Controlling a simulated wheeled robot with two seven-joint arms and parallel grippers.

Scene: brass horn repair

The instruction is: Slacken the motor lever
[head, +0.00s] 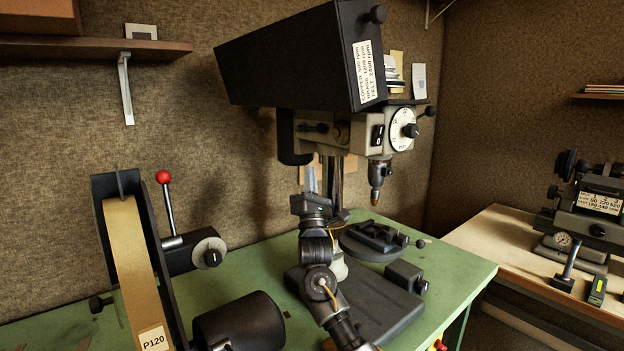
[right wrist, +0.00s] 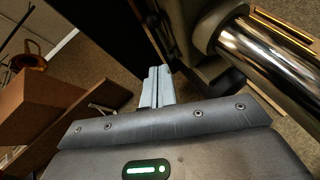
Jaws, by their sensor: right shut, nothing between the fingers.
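The drill press (head: 345,130) stands on the green bench, with a black belt cover, a speed label and a grey head. A small dark lever or knob (head: 315,127) sits on the left side of its head; I cannot tell whether this is the motor lever. My right gripper (head: 311,178) points up beside the column, below the head. Its pale fingers (right wrist: 157,82) are shut and empty in the right wrist view, near the shiny column (right wrist: 270,62). I see no contact with a lever. My left gripper is not in view.
A belt grinder (head: 135,260) with a red-ball lever (head: 166,200) stands at the left. A round vise (head: 375,240) and the press base (head: 385,310) are close to my right arm. The green bench (head: 245,262) has free room between grinder and press.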

